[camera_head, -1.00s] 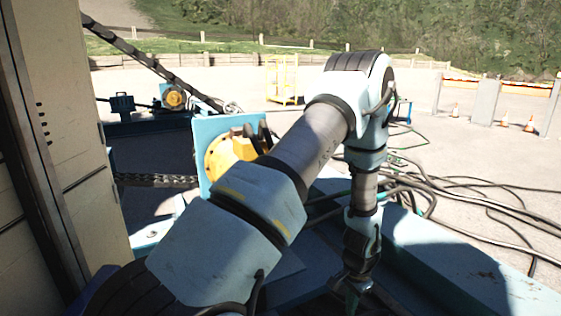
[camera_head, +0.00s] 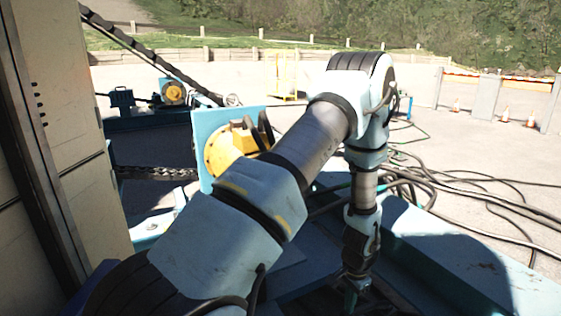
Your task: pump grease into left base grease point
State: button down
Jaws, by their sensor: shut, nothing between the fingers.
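My arm reaches from the bottom left across the middle and bends straight down at the right. My gripper (camera_head: 351,299) is at the low end of the arm, pointing down over the blue base frame (camera_head: 465,262), close to the dark inner side of its beam. Its small greenish tip is partly in shadow, and the jaws look shut with nothing in them. I cannot make out a grease point or a grease pump in this view. The area below the gripper is dark and cut off by the bottom edge.
A yellow round drive (camera_head: 226,150) on a light blue plate (camera_head: 203,128) stands behind my arm. A beige cabinet (camera_head: 75,130) blocks the left side. Loose hoses (camera_head: 480,195) lie on the ground at right. A yellow stand (camera_head: 285,78) is farther back.

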jog(key=shift+f+b, duration=3)
jog(key=shift+f, duration=2.2)
notch_tip(320, 180, up, 14)
jog(key=p, duration=1.1)
jog(key=shift+r, duration=0.15)
